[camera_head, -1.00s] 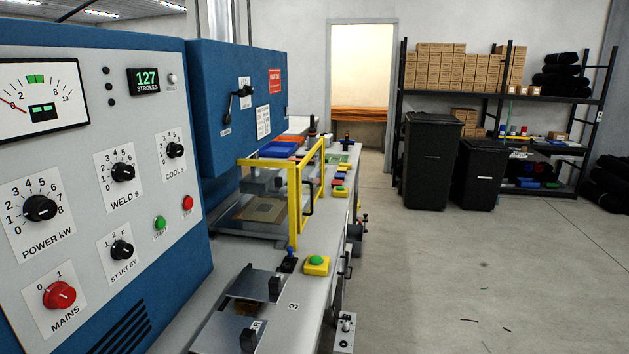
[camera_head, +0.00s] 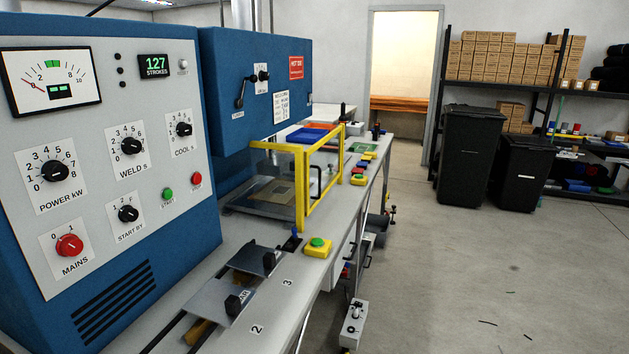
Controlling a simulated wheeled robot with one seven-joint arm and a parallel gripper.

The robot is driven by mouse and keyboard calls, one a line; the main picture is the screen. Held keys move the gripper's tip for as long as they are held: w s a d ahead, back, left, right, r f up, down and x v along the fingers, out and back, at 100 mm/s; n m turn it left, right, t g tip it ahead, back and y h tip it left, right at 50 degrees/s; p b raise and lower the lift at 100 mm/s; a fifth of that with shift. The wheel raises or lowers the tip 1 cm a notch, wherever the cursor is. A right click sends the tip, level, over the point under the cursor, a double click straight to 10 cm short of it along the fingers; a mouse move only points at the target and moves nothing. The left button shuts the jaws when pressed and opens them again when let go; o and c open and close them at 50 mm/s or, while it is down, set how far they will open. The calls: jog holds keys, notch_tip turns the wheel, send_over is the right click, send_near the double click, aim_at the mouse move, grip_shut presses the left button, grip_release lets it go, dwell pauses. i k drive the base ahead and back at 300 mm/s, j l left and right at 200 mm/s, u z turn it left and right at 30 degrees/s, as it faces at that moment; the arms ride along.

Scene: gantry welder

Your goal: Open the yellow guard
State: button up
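The yellow guard (camera_head: 304,189) stands on the grey bench in the middle of the view. It is a yellow frame with clear panels. It stands around the front and side of the welder's work area, below the blue press head (camera_head: 257,85). A dark handle (camera_head: 316,181) sits on its right-hand side. The guard looks closed. A brown square piece (camera_head: 272,191) lies on a plate behind the clear panel. My gripper is not in view.
The blue control cabinet (camera_head: 100,160) fills the left. A yellow box with a green button (camera_head: 317,246) sits on the bench (camera_head: 225,250) before the guard. A grey pedal box (camera_head: 353,323) is low beside the bench.

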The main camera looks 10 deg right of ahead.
aim_at(309, 207)
jog(key=i+l+u, duration=0.1)
jog(key=l+u, duration=0.25)
jog(key=l, duration=0.25)
jog(key=l+u, duration=0.3)
jog(key=l, duration=0.3)
jog(key=l+u, duration=0.35)
jog(key=l, duration=0.3)
jog(key=i+l+u, duration=0.3)
jog(key=l, duration=0.3)
jog(key=l+u, duration=0.3)
jog(key=l, duration=0.3)
jog(key=i+l+u, duration=0.1)
jog(key=l+u, duration=0.25)
jog(key=l, duration=0.3)
jog(key=i+l+u, duration=0.65)
jog(key=j+u, duration=0.2)
jog(key=j, duration=0.15)
jog(key=l+z, duration=0.15)
jog(key=l, duration=0.15)
